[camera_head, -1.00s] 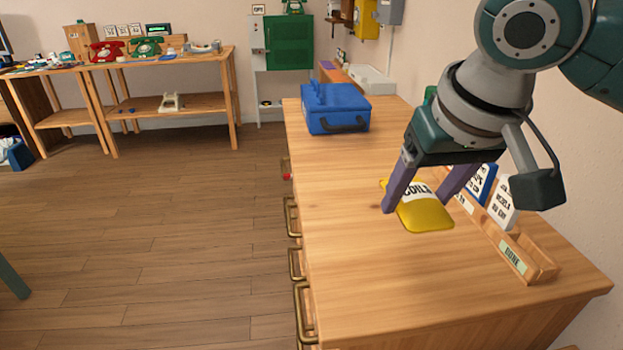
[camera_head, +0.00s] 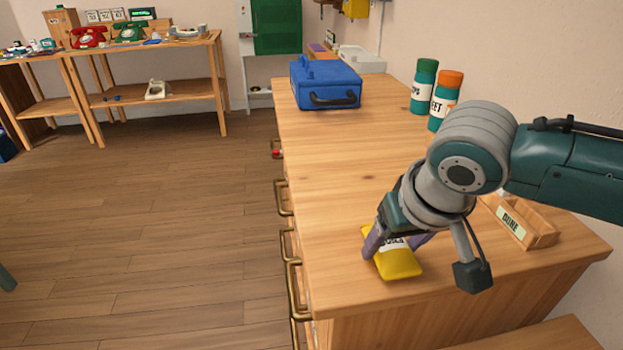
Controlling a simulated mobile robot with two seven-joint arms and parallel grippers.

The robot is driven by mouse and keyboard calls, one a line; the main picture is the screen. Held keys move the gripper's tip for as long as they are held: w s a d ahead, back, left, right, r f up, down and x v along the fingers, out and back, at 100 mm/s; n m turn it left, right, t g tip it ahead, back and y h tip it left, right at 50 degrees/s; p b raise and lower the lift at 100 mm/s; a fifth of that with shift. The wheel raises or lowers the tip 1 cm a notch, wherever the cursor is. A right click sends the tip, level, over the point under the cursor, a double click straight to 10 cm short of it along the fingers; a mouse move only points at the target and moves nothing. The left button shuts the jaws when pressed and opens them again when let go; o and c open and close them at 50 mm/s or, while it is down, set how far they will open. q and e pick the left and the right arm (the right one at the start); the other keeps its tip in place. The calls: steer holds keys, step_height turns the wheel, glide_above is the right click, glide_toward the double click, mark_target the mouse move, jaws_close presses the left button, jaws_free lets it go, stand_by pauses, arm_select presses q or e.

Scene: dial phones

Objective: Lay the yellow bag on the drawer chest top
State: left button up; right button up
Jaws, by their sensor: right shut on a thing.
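The yellow bag (camera_head: 399,265) with a white label is at the near part of the drawer chest top (camera_head: 345,165), low over or on the wood; I cannot tell whether it touches. My right gripper (camera_head: 392,243) is around the bag, shut on it, with one purple finger at its left side and the other at its right. The gripper and wrist hide part of the bag's far end. My left gripper does not show.
A blue case (camera_head: 325,85) stands at the far end of the chest top. A wooden holder marked DONE (camera_head: 520,222) sits right of my gripper. The middle of the top is clear.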

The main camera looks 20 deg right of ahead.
steer(key=shift+f, duration=0.15)
steer(key=o, duration=1.4)
steer(key=shift+c, duration=0.2)
steer(key=shift+r, duration=0.45)
steer(key=p+v, duration=0.4)
steer(key=v, duration=0.7)
steer(key=s+a+f+n+y, duration=0.1)
steer(key=s+a+n+y, duration=0.15)
steer(key=s+a, duration=0.4)
steer(key=s+d+n+h, duration=0.1)
steer(key=s+n, duration=0.1)
steer(key=s, duration=0.7)
steer(key=shift+d+f+g, duration=0.15)
steer(key=shift+d+g, duration=0.15)
steer(key=shift+g, duration=0.1)
steer(key=shift+s, duration=0.15)
